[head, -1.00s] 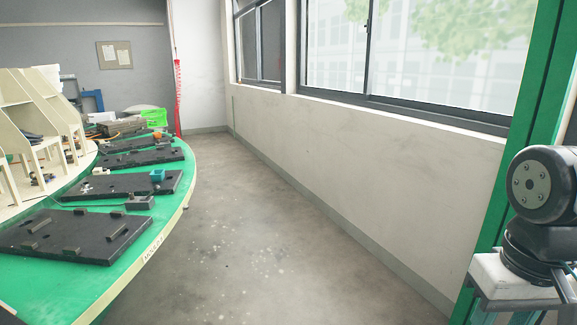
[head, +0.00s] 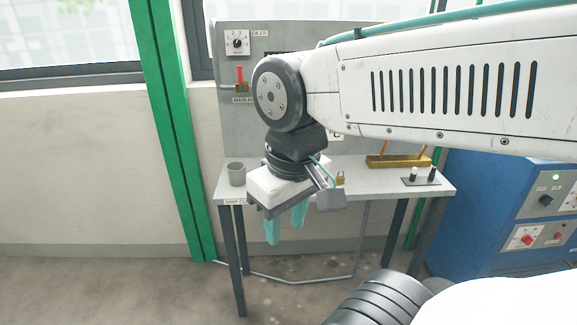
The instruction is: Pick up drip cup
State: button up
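The drip cup is a small grey cylinder (head: 237,174) standing upright at the left end of a grey work table (head: 390,190), behind a label on the table's front edge. My gripper (head: 286,228) hangs in front of the table, to the right of the cup and nearer to me. Its two teal fingers point down with a gap between them, and nothing shows in that gap. The gripper is apart from the cup.
A grey panel (head: 232,110) with a dial and a red-handled valve stands behind the table. A brass padlock (head: 340,179), a wooden rack (head: 398,161) and a small switch plate (head: 421,181) are on the table. A green post (head: 165,110) stands left, a blue cabinet (head: 480,205) right.

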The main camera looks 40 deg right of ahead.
aim_at(237, 174)
jog(key=u, duration=1.25)
jog(key=i, duration=1.4)
jog(key=z, duration=3.65)
